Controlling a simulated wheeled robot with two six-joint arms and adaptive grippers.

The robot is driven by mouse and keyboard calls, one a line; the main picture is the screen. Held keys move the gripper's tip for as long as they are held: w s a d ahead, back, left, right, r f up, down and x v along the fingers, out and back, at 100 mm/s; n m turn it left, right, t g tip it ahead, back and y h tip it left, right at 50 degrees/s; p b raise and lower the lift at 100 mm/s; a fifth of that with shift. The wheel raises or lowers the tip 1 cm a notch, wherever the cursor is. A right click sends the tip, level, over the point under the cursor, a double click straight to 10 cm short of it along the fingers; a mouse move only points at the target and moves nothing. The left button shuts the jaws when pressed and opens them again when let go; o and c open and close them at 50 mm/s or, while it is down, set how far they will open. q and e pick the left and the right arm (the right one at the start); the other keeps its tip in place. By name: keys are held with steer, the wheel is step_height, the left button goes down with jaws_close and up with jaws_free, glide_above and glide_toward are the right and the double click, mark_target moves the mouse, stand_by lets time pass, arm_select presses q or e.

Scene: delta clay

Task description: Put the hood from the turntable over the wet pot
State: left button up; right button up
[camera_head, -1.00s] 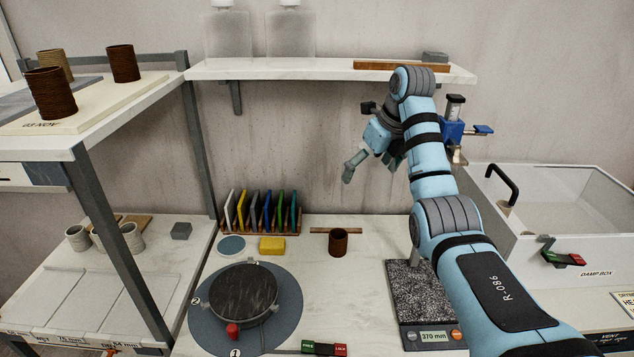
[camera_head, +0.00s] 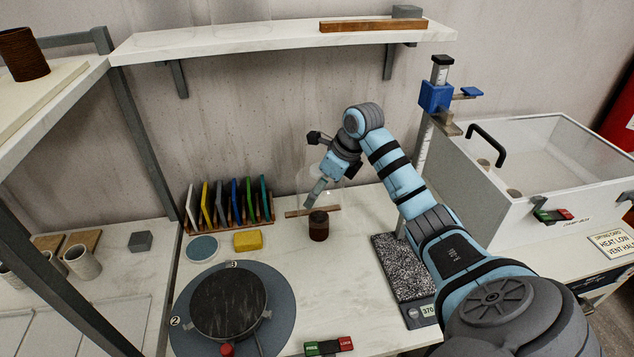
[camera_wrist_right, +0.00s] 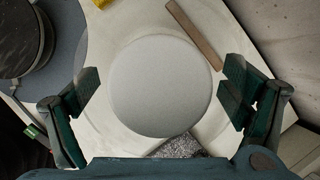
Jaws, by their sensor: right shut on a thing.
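My right gripper (camera_head: 318,190) is shut on a clear, see-through hood (camera_head: 338,188), held in the air just above and behind a small dark brown pot (camera_head: 319,232). The pot stands upright on the table. In the right wrist view, the jaws (camera_wrist_right: 160,92) stand either side of a pale round disc (camera_wrist_right: 160,88), which looks like the hood's top; it hides what lies beneath, and the pot does not show there. The turntable (camera_head: 228,302), a dark round plate on a blue-grey disc, has no hood on it. My left gripper is not in view.
A rack of coloured tiles (camera_head: 228,205), a yellow sponge (camera_head: 247,240) and a wooden strip (camera_head: 297,213) lie near the pot. A height gauge (camera_head: 420,160) on a speckled base stands right of it. A damp box (camera_head: 520,190) is at the right; a shelf (camera_head: 250,40) hangs above.

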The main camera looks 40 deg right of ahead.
mark_target(340, 181)
steer(key=f+b, duration=0.2)
steer(key=f, duration=0.1)
steer(key=f+b, duration=0.2)
steer(key=f, duration=0.1)
steer(key=w+f+b, duration=0.1)
steer(key=f+b, duration=0.1)
steer(key=f, duration=0.1)
steer(key=shift+d, duration=0.15)
steer(key=shift+f+b, duration=0.2)
steer(key=shift+b, duration=0.1)
steer(key=shift+w+f, duration=0.15)
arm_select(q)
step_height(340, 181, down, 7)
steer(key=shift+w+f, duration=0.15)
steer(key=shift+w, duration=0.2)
arm_select(e)
steer(key=o, duration=0.9)
steer(key=v, duration=1.2)
